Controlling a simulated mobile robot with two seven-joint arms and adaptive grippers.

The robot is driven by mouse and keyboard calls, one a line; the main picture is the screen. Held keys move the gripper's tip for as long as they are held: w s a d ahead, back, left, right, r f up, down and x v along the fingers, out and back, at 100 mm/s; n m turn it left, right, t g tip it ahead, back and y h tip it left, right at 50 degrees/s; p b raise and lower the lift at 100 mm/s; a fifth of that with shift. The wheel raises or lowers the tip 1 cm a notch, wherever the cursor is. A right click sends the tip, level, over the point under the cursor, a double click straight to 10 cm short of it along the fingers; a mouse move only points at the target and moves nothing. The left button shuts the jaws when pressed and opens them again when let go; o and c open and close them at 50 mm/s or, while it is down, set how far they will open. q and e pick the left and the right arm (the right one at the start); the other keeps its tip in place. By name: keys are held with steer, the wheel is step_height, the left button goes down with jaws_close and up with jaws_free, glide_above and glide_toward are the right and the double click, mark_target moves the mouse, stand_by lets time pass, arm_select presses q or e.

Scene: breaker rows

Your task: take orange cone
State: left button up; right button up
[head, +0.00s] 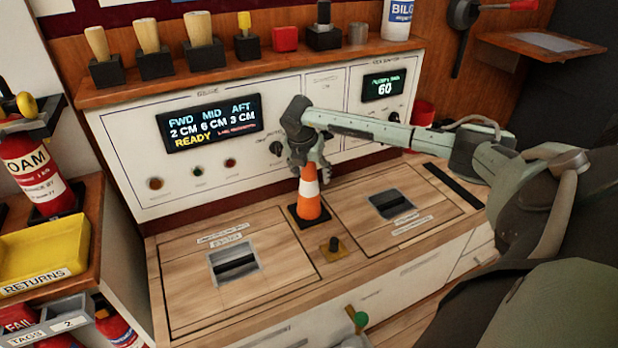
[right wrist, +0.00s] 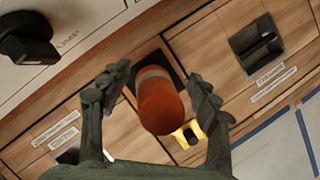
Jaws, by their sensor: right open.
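The orange cone (head: 309,193) has a white band and a black square base. It stands upright on the wooden counter between two hatch panels in the head view. My right gripper (head: 309,160) is directly above it, around its top. In the right wrist view the cone (right wrist: 160,104) shows from above, between the two spread fingers of my right gripper (right wrist: 160,98). The fingers are open, with a gap visible on both sides of the cone. My left gripper is not in view.
A small yellow-based black knob (head: 334,246) is on the counter just in front of the cone. The white control panel (head: 215,180) rises behind. A shelf (head: 180,80) above it carries several handled blocks. A yellow returns tray (head: 45,250) is at left.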

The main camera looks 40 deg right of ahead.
steer(key=shift+d+f, duration=0.1)
steer(key=shift+f, duration=0.1)
jaws_close()
stand_by(0.3)
